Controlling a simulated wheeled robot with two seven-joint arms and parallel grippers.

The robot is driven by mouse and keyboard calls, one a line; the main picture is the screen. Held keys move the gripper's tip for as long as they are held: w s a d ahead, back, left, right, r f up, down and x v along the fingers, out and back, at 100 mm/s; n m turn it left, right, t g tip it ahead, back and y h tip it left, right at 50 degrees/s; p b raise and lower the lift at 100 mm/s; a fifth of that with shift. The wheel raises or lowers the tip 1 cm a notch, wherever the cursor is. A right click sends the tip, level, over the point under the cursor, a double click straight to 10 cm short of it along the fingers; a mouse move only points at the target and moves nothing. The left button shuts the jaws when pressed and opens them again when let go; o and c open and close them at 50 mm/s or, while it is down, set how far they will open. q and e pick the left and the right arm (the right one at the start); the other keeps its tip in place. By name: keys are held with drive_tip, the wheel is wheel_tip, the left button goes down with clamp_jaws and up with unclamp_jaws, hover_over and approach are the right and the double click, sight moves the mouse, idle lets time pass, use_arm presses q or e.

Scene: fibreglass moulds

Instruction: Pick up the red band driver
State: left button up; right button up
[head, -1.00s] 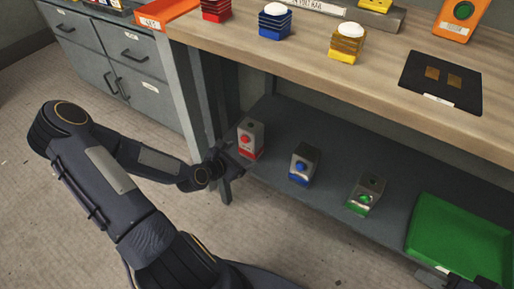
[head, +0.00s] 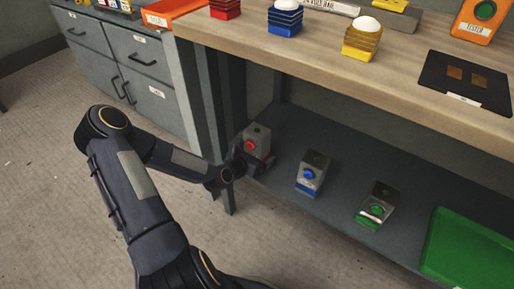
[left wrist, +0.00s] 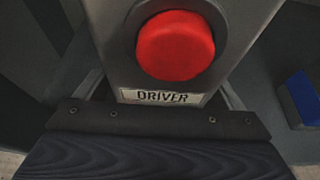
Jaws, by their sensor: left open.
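The red band driver (head: 257,139), a grey box with a red button, stands on the lower shelf under the bench, near its left end. In the left wrist view its red button (left wrist: 175,45) and a DRIVER label fill the upper middle. My left gripper (head: 258,160) is open at the driver's lower part, with its jaws appearing to lie on either side. I cannot tell whether they touch it. The driver's base is mostly hidden by the gripper. My right gripper is not in view.
A blue-button driver (head: 312,173) and a green-button driver (head: 377,205) stand to the right on the same shelf (head: 335,205). A green tray (head: 470,250) lies further right. The bench top (head: 320,45) overhangs the shelf, and a bench leg (head: 228,195) stands close to my left gripper.

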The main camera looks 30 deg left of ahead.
use_arm(q)
drive_tip(key=c, duration=1.3)
drive_tip(key=shift+r, duration=0.1)
